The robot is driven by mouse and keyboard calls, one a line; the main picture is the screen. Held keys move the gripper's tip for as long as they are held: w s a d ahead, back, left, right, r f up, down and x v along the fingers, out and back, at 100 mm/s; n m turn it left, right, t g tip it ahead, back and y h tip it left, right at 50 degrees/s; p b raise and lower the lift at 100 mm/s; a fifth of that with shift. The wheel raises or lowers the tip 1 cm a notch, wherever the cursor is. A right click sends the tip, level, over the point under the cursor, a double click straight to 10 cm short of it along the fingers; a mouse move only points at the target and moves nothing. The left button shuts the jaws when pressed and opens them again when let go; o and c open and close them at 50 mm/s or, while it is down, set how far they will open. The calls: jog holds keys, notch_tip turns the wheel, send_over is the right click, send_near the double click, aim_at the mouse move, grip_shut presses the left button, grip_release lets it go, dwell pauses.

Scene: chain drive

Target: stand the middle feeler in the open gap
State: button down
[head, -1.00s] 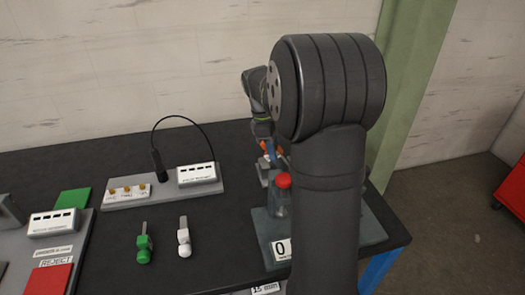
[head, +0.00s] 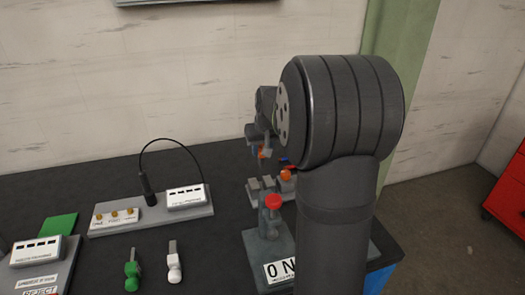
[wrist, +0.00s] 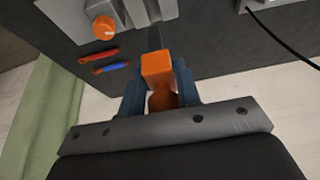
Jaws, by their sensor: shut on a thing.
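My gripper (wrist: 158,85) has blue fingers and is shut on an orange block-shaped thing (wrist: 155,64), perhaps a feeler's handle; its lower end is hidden. In the head view my gripper (head: 262,153) is small, partly behind my arm, and is up above the table. A grey block with upright parts and gaps (head: 254,191) stands below and in front of it, and also shows at the top of the wrist view (wrist: 138,12). The held thing is apart from this block. A green feeler (head: 132,272) and a white feeler (head: 174,264) lie on the table.
An orange knob (wrist: 103,27) is on the grey block. A red and a blue piece (wrist: 110,68) lie beside it. A red-knobbed stand (head: 273,202) is nearer. A grey base with a cabled probe (head: 150,190) stands left. Dark table between is clear.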

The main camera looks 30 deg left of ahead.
aim_at(263, 158)
jog(key=shift+r, duration=0.1)
jog(key=shift+f, duration=2.9)
jog(key=shift+f, duration=3.05)
jog(key=c, duration=1)
grip_release()
jog(key=shift+o, duration=0.2)
jog(key=v, duration=1.7)
jog(key=shift+r, duration=0.15)
jog(key=shift+d, duration=0.1)
jog(key=x, duration=1.7)
jog(key=shift+f, duration=0.2)
